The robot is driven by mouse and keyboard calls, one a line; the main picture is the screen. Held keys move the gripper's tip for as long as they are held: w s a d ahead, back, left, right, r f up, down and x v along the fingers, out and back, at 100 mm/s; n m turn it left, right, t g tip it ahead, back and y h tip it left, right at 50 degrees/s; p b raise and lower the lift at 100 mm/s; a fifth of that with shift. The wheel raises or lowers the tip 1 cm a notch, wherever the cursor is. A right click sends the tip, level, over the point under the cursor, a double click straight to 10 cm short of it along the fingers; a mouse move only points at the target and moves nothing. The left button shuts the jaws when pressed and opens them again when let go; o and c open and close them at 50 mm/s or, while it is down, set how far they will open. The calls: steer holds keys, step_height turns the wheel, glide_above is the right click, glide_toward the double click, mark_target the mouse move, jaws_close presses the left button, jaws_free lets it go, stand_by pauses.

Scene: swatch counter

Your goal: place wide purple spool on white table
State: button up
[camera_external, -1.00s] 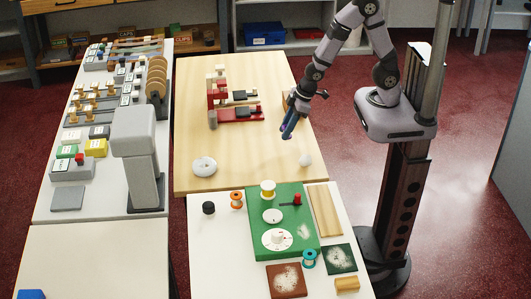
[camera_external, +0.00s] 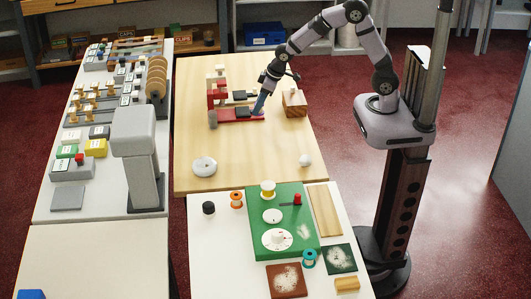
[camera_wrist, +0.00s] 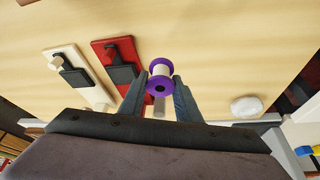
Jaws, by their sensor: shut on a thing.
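A spool with purple flanges and a pale winding (camera_wrist: 160,68) sits between the fingers of my gripper (camera_wrist: 160,90) in the wrist view. The fingers are shut on it. A short grey cylinder shows just below it; I cannot tell what it belongs to. In the external view my gripper (camera_external: 257,110) is over the wooden table, beside the red stand (camera_external: 240,115), and the spool cannot be made out there. The white table (camera_external: 205,240) stands in front of the wooden one, at the lower middle.
The white table carries a green board (camera_external: 260,215), an orange spool (camera_external: 236,199), a black spool (camera_external: 208,208) and a teal spool (camera_external: 309,258). Its front left is bare.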

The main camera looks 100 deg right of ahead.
mark_target(253, 130)
steer(key=r, duration=0.1)
steer(key=r+n, duration=0.1)
steer(key=shift+w+a+r+y, duration=0.3)
steer(key=shift+a+r, duration=0.05)
steer(key=shift+r, duration=0.05)
steer(key=shift+n, duration=0.3)
steer(key=shift+f, duration=0.1)
steer(key=shift+f, duration=0.3)
steer(key=shift+f+p, duration=0.3)
steer(key=shift+f, duration=4.35)
